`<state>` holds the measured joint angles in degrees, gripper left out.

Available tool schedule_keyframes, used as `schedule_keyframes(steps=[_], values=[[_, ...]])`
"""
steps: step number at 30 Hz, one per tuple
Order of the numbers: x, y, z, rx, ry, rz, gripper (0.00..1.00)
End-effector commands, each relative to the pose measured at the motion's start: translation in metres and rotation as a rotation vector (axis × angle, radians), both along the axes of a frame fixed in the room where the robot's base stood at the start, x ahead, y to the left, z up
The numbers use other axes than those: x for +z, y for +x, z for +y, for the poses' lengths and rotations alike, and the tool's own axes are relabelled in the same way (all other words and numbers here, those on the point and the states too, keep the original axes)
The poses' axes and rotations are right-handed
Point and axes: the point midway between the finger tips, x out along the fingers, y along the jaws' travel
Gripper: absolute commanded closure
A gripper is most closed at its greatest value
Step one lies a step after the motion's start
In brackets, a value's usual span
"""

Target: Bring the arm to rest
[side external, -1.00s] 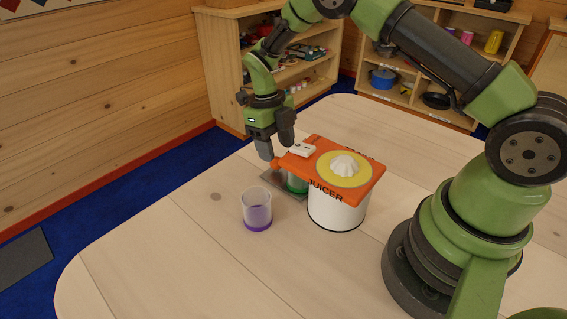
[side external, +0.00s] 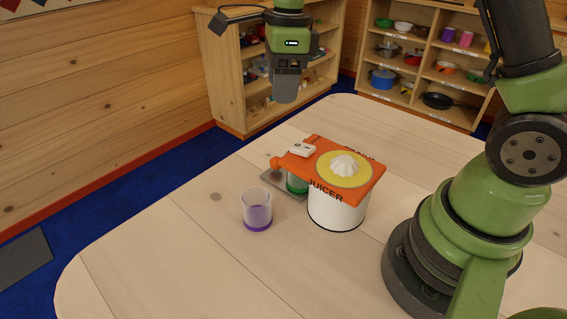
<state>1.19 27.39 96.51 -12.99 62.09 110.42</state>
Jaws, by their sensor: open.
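My gripper (side external: 287,88) is high above the table's back part, pointing down and empty, well clear of everything on the table. From this side its fingers overlap, but the jaws are open. Below it stands the juicer (side external: 335,208), with a white body, an orange top and a yellow dish with a white cone. A green cup (side external: 297,184) is partly hidden under the left part of the orange top, by a grey plate. A clear cup with purple contents (side external: 257,212) stands upright to the left of the juicer, apart from it.
The pale wooden table (side external: 160,255) is bare at the front left and along the back. Behind it stand a wooden shelf (side external: 228,75) with small items and another shelf (side external: 455,60) with pots, bowls and cups.

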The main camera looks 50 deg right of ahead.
Motion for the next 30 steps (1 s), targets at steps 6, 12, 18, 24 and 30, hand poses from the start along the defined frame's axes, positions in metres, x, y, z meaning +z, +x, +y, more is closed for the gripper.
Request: schedule_keyframes(steps=[6,12,18,24,30], values=[[0.069,-0.055,0.010,0.588,-0.053,-0.226,0.45],[0.101,-0.114,0.017,1.121,-0.203,-0.417,0.45],[0.107,-0.164,0.023,1.563,-0.413,-0.549,0.45],[0.103,-0.185,0.025,1.784,-0.548,-0.595,0.45],[0.101,-0.188,0.026,1.819,-0.568,-0.598,0.45]])
